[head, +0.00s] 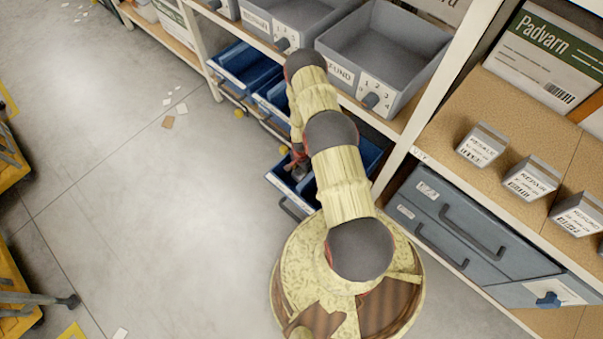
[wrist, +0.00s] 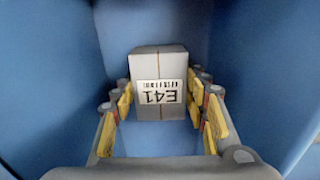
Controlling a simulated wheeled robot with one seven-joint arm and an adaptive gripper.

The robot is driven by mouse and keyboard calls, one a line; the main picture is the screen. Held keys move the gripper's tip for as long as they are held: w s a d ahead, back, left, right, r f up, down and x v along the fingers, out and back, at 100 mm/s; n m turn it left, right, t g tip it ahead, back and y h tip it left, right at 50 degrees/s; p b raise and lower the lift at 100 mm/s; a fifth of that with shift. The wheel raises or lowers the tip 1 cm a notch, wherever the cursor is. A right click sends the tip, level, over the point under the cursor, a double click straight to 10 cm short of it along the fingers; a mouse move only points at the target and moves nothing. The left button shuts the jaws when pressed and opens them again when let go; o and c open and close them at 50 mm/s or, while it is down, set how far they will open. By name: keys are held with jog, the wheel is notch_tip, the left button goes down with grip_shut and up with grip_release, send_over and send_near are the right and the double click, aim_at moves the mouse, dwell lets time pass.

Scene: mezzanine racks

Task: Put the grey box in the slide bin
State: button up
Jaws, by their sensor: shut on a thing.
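The grey box (wrist: 160,62) has a white label reading "E41", upside down in the wrist view. My gripper (wrist: 160,104) is shut on it, with yellow-padded fingers on its left and right sides. Blue bin walls (wrist: 55,75) surround the box and fingers in the wrist view. I cannot tell whether the box touches the bin floor. In the head view my gripper (head: 298,165) is low at a blue slide bin (head: 372,158) on the lower shelf; my arm covers much of that bin and the box is hidden.
More blue bins (head: 245,65) stand to the left on that shelf. Grey bins (head: 385,50) sit on the shelf above. A white rack post (head: 395,165), small labelled boxes (head: 482,145) and grey-blue drawers (head: 470,225) are at right. The floor at left is mostly clear.

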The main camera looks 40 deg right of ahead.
jog(key=o, duration=1.3)
jog(key=shift+r, duration=0.1)
